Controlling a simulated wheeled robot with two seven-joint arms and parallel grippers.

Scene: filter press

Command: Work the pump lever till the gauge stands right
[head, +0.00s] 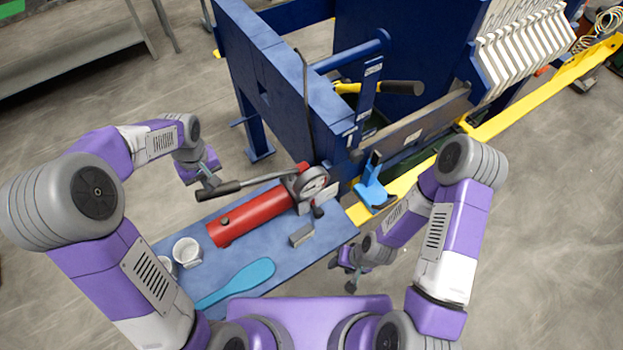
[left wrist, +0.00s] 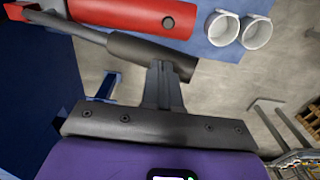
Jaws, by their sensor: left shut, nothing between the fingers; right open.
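The red pump (head: 250,215) lies on the blue bench. Its lever (head: 245,183) slants out to the left and ends in a dark grip, also seen in the left wrist view (left wrist: 140,52). The round gauge (head: 313,181) sits at the pump's right end; its needle is too small to read. My left gripper (head: 208,184) is at the lever's grip end. In the left wrist view its closed fingers (left wrist: 161,75) overlap the grip's edge with nothing between them; I cannot tell whether they touch it. My right gripper (head: 348,268) is open and empty, beside the bench's right edge.
White cups (head: 187,252) and a light-blue paddle (head: 240,280) lie on the bench (head: 185,225). A small grey block (head: 301,236) sits in front of the gauge. The blue press frame (head: 290,85) and a blue bracket (head: 372,185) stand behind and right. Open floor lies left.

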